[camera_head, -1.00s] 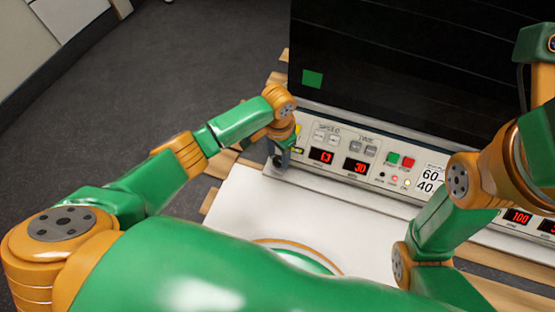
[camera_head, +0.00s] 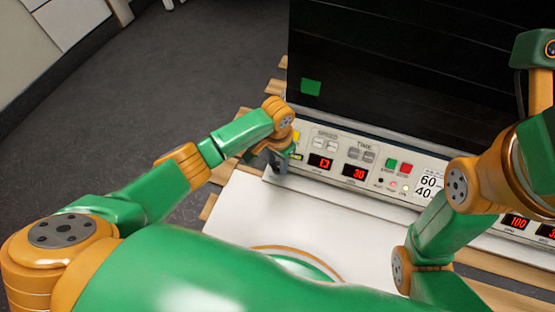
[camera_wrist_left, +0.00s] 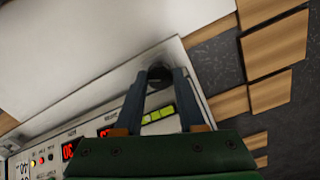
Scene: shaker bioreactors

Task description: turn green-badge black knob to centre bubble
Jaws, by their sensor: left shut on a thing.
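The black knob (camera_wrist_left: 158,74) is at the front left corner of the near shaker, between the fingertips of my left gripper (camera_wrist_left: 160,76). The fingers are shut on it, and they hide part of it. In the head view the left gripper (camera_head: 279,166) points down at that corner, and the knob is hidden there. A yellow-green level vial (camera_wrist_left: 158,114) lies beside the knob, seen between the fingers; I cannot make out where its bubble sits. The green badge (camera_head: 311,87) is on the shaker's black front. My right gripper is not in view; only my right arm shows.
The shaker's control panel (camera_head: 355,160) has red displays, buttons and lamps. A second panel with a red display (camera_head: 516,221) is at the right. A white surface (camera_head: 235,212) lies in front, over wooden slats (camera_head: 222,163). Dark floor is open at the left.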

